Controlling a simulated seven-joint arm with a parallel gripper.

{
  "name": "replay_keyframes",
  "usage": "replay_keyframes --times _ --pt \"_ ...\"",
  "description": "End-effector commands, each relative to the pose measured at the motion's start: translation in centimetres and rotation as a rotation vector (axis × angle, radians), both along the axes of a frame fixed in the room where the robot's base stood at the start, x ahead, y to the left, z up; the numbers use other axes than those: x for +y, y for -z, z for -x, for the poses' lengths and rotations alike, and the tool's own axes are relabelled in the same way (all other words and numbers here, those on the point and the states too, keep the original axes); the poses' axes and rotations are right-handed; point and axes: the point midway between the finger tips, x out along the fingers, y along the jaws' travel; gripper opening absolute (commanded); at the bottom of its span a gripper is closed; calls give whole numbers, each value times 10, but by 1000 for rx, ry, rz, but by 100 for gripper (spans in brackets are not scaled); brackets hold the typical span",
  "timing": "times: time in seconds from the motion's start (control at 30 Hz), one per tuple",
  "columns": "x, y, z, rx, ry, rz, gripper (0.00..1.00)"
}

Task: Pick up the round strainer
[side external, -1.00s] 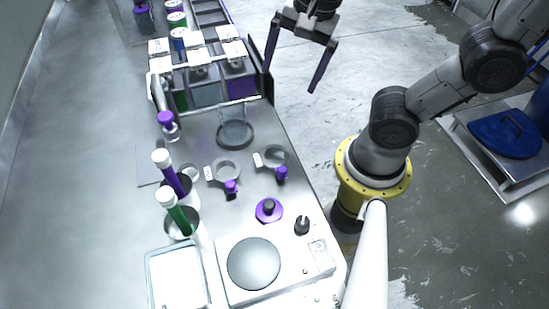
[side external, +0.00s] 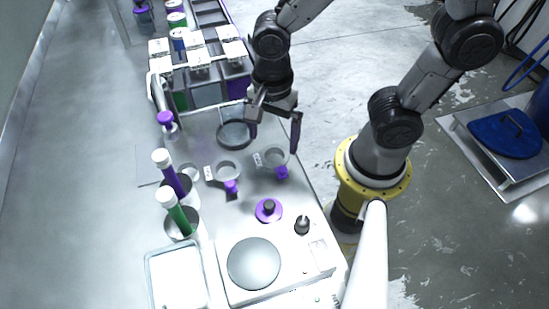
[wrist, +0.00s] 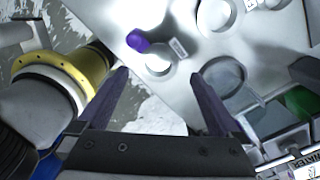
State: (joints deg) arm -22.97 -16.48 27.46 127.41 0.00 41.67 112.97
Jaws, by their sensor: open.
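The round strainer (side external: 234,135), a dark shallow ring with a thin wire handle, lies on the bench in front of the dye tanks. It also shows in the wrist view (wrist: 224,78), right of centre and beside my right-hand finger. My gripper (side external: 273,142) is open and empty, with its fingers pointing down. In the side view it appears to the right of the strainer, with the left finger near its right rim. In the wrist view the gap between the fingers (wrist: 159,75) holds no strainer. How high the fingertips are above the bench is hard to tell.
Two small cups with purple tabs (side external: 227,170) (side external: 276,158) sit close to the strainer. Dye tanks (side external: 205,92) with white labels stand behind it. Tall purple and green tubes (side external: 168,178) stand to the left. A white device with a round plate (side external: 253,263) is in front.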

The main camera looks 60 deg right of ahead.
Motion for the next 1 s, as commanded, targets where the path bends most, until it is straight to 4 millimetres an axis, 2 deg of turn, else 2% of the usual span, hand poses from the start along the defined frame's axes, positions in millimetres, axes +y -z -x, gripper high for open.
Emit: replay_keyframes --times 0.17,0.4,0.73,1.0 --pt "1 15 0 3 0 2 100" --pt "3 48 -1 3 0 1 100" --pt "3 54 -2 -1 0 0 100" --pt "3 54 -2 -1 0 0 51"
